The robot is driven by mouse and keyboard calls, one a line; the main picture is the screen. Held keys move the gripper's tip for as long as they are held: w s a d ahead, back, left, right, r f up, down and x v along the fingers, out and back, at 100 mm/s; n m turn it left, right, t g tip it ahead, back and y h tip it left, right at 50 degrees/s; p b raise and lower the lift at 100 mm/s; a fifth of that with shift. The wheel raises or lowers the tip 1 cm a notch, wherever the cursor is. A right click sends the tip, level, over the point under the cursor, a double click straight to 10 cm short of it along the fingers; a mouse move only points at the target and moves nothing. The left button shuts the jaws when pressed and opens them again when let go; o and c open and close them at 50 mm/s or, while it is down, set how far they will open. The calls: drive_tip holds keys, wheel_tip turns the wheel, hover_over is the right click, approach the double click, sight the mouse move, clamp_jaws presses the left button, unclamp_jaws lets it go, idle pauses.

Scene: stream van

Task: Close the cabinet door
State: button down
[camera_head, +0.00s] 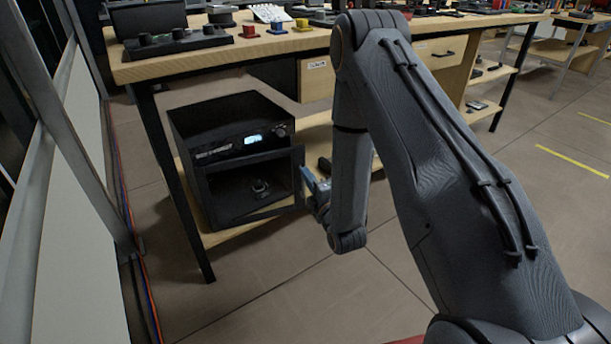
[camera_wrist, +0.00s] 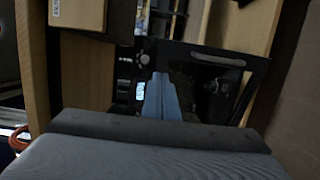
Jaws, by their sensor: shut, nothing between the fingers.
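The cabinet (camera_head: 225,130) is a black box with a small lit display, standing on the low shelf under the workbench. Its door (camera_head: 255,160) is a dark frame with a see-through middle, and its right edge stands out a little from the cabinet front, so it looks partly open. The wrist view shows the door with a pale bar handle (camera_wrist: 217,60). My gripper (camera_head: 314,184) is beside the door's right edge, partly hidden by my arm. Its blue fingers (camera_wrist: 160,78) are together and empty, close to the door frame; I cannot tell whether they touch.
The workbench top (camera_head: 215,58) above holds several small parts. A bench leg (camera_head: 176,180) stands left of the cabinet. A drawer (camera_head: 316,78) hangs under the bench to the right. The floor (camera_head: 270,300) in front is clear.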

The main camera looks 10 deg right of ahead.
sight(292, 151)
drive_tip(key=w+b, duration=0.1)
drive_tip(key=w, duration=0.2)
drive_tip(key=w+a, duration=0.1)
drive_tip(key=w, duration=0.3)
drive_tip(key=w+a+b, duration=0.1)
drive_tip(key=w, duration=0.3)
drive_tip(key=shift+w+a+b, duration=0.1)
drive_tip(key=shift+w+b, duration=0.15)
drive_tip(key=shift+b, duration=0.05)
